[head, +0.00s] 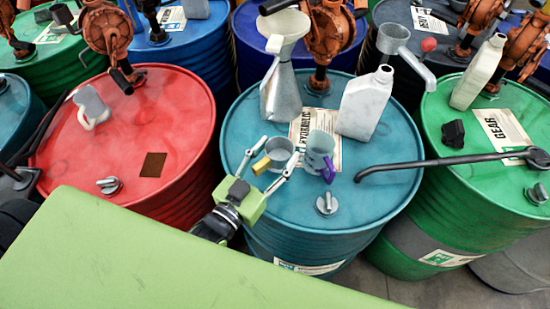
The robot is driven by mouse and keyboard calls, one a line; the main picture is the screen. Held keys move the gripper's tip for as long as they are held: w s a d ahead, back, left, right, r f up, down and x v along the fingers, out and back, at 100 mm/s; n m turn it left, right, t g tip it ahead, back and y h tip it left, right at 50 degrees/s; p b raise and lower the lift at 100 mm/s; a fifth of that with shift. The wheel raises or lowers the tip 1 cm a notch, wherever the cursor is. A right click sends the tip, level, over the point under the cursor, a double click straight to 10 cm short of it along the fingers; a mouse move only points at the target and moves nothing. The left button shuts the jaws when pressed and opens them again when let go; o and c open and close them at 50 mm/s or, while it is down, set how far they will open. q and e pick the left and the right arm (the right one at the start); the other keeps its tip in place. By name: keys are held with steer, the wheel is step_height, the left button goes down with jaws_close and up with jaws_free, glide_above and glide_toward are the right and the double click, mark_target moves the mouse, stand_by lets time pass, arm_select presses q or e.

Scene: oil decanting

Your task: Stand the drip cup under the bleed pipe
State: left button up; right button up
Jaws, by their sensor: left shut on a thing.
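My left gripper (278,152) reaches over the front of the blue-teal drum (370,215). Its fingers are closed around a small grey cup with a yellow handle (281,147), which looks upright. I cannot tell whether the cup touches the lid. A second grey cup with a purple handle (321,146) stands just to its right. I cannot tell from the picture which cup is the drip cup. A long dark pipe or lever (440,159) runs from the green drum over the teal lid; I cannot tell whether it is the bleed pipe. My right gripper is out of view.
A grey funnel jug (282,95) and a grey bottle (367,103) stand behind the cups. A capped bung (326,203) is at the lid's front. A red drum (185,120) with a pale jug (92,105) is left, a green drum (465,190) right. Rust-coloured pumps (330,35) stand behind.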

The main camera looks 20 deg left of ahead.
mark_target(270, 168)
arm_select(q)
steer(key=shift+w+a+f, duration=0.15)
steer(key=shift+w+f, duration=0.05)
steer(key=shift+w, duration=0.05)
steer(key=shift+w+f, duration=0.1)
steer(key=shift+f, duration=1.6)
steer(key=shift+f, duration=0.25)
steer(key=o, duration=1.1)
steer(key=shift+o, duration=0.2)
steer(key=shift+r, duration=0.15)
